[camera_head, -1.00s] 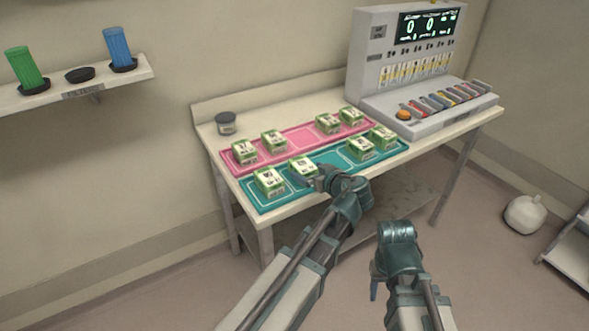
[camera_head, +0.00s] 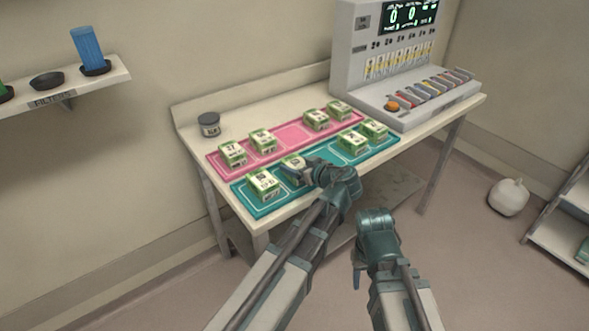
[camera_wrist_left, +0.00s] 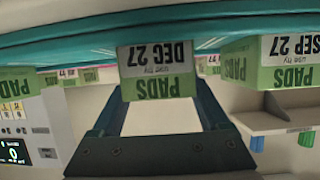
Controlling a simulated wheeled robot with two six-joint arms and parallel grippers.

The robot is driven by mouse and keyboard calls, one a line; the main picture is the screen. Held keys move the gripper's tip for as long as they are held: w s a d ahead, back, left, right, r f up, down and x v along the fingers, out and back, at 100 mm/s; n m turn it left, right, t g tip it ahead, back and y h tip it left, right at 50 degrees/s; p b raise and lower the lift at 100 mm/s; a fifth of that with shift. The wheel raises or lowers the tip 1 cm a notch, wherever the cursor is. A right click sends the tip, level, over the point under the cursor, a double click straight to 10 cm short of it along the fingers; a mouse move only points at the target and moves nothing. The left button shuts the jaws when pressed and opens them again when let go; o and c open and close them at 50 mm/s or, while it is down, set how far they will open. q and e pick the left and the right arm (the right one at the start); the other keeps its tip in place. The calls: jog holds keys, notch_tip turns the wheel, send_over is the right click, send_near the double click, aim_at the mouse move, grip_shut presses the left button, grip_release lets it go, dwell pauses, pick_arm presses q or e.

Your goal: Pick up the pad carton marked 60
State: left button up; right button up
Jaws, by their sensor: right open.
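Several green-and-white pad cartons stand on a teal tray (camera_head: 327,159) and a pink tray (camera_head: 290,134). No number 60 is legible on any of them. My left gripper (camera_head: 303,173) is at the second carton from the left on the teal tray (camera_head: 290,165) and partly hides it. In the left wrist view, upside down, this carton (camera_wrist_left: 157,70) reads "PADS" and "DEC 27". It sits between the open fingers (camera_wrist_left: 160,95), one at each side; contact is unclear. My right gripper (camera_head: 357,276) is open and empty in front of the table.
Another carton (camera_head: 262,187) stands close to the left on the teal tray. A grey device with a display (camera_head: 405,75) occupies the table's right end. A small dark jar (camera_head: 209,126) stands at the back left. A wall shelf (camera_head: 100,82) is further left.

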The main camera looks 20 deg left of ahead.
aim_at(296, 163)
pick_arm(q)
jog(key=c, duration=1.1)
jog(key=shift+o, duration=0.2)
jog(key=shift+r, duration=0.1)
notch_tip(296, 163, up, 10)
jog(key=p, duration=1)
